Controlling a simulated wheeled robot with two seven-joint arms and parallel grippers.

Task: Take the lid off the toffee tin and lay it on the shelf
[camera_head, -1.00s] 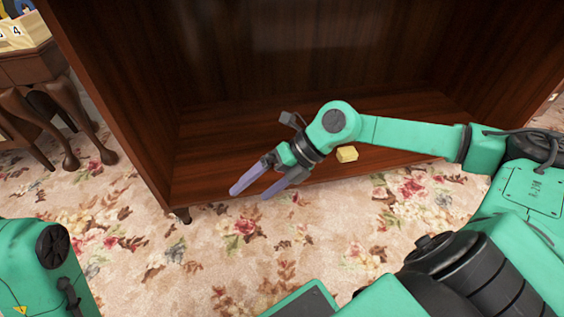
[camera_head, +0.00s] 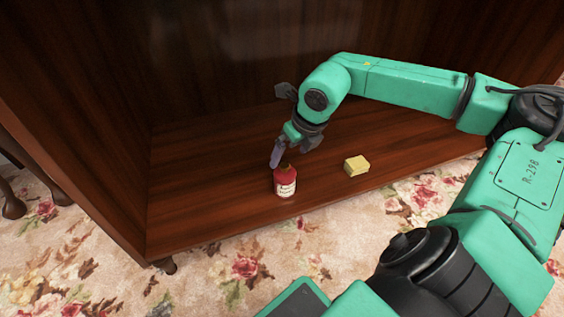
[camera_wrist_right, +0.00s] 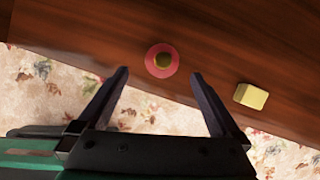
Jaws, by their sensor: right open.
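The toffee tin (camera_head: 285,184) is a small red cylinder with a pale label, upright on the wooden shelf (camera_head: 215,200). Its lid (camera_head: 284,169) has a small darker knob on top. From above, in the right wrist view, the tin shows as a pink-red disc, with the lid's olive-brown knob (camera_wrist_right: 163,60) in the middle. My right gripper (camera_head: 278,157) is open and empty, just above and behind the tin. In the wrist view its fingertips (camera_wrist_right: 160,74) are apart, one on each side of the tin's line. My left gripper is not in view.
A yellow block (camera_head: 357,165) lies on the shelf to the right of the tin; it also shows in the wrist view (camera_wrist_right: 251,95). The cabinet's left side wall (camera_head: 75,150) rises beside the shelf. The shelf left of the tin is bare. Floral carpet (camera_head: 220,270) lies in front.

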